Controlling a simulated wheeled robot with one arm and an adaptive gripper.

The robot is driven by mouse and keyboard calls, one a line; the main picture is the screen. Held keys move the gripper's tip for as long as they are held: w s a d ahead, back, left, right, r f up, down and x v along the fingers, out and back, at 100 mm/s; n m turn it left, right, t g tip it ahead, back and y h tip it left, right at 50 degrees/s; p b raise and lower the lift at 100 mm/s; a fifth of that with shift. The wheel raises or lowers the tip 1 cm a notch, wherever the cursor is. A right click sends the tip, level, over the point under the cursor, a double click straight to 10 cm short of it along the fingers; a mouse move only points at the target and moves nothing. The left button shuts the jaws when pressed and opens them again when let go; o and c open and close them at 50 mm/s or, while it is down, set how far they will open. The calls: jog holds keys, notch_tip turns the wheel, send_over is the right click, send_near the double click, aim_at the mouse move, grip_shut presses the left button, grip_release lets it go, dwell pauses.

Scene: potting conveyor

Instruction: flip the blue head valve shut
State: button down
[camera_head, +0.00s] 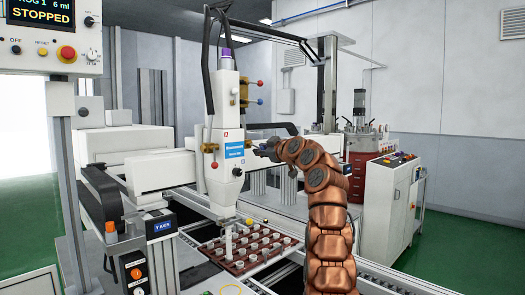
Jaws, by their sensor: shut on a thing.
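The white dispensing head (228,140) hangs over the conveyor, with a blue label on its front. My gripper (262,148) is at the right side of the head, reaching in from the right, and is shut on what looks like the handle of the blue head valve. The gripper covers most of that valve, so the handle's exact angle cannot be told. A brass valve with a red ball handle (214,165) is on the head's left side. Higher up, a red-ball lever (260,83) and a blue-ball lever (260,101) stick out to the right.
Below the head, a brown tray (238,267) of several white cups sits on the conveyor. A control panel reading STOPPED (45,35) stands at the upper left. A red cabinet (366,178) and a white console (388,212) stand at the right. Green floor is open at far right.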

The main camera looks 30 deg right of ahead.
jog(key=shift+a+f+m, duration=0.35)
jog(key=shift+f+m, duration=0.05)
jog(key=shift+m, duration=0.7)
jog(key=shift+s+a+f+m+g+y+p, duration=0.25)
jog(key=shift+a+m+y+p, duration=0.35)
jog(key=shift+m, duration=0.9)
jog(key=shift+s+a+f+m+g+y+p, duration=0.1)
jog(key=shift+a+f+m+g+y+p, duration=0.4)
jog(key=shift+m, duration=1)
jog(key=shift+s+a+f+m+g+y+p, duration=0.1)
jog(key=shift+s+a+f+m+y+p, duration=0.2)
jog(key=shift+a+m, duration=0.85)
jog(key=shift+w+d+r+m, duration=0.1)
jog(key=shift+d+m, duration=0.25)
jog(key=shift+m, duration=0.1)
jog(key=c, duration=1)
grip_release()
